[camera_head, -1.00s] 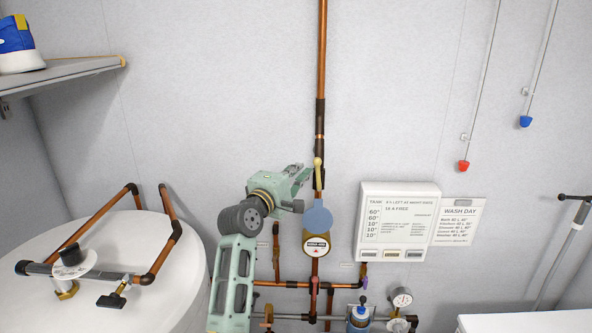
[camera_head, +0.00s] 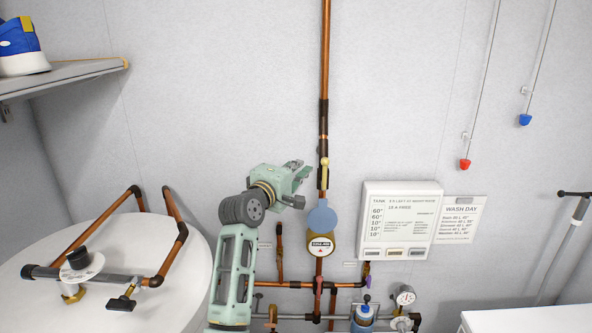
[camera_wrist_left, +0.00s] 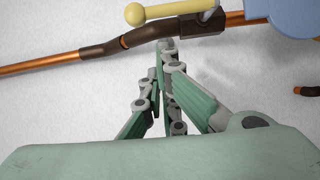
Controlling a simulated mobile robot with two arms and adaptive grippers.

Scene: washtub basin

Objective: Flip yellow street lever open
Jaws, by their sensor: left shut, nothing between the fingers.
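The yellow lever (camera_head: 324,168) sits on a valve in the vertical copper pipe on the wall, above a round meter with a blue lid. In the head view it lies along the pipe, with its knob upward. In the left wrist view the yellow lever (camera_wrist_left: 165,11) runs along the pipe at the top, its round knob at the left end. My left gripper (camera_head: 307,170) is just left of the lever, apart from it. Its fingers (camera_wrist_left: 165,50) are shut and empty, with the tips just below the pipe in the wrist view. My right gripper is not in view.
The meter (camera_head: 320,244) and its blue lid (camera_head: 322,217) stick out below the lever. A white tank (camera_head: 180,290) with pipes stands at left. A white panel (camera_head: 400,215) hangs at right. The wall above my left gripper is clear.

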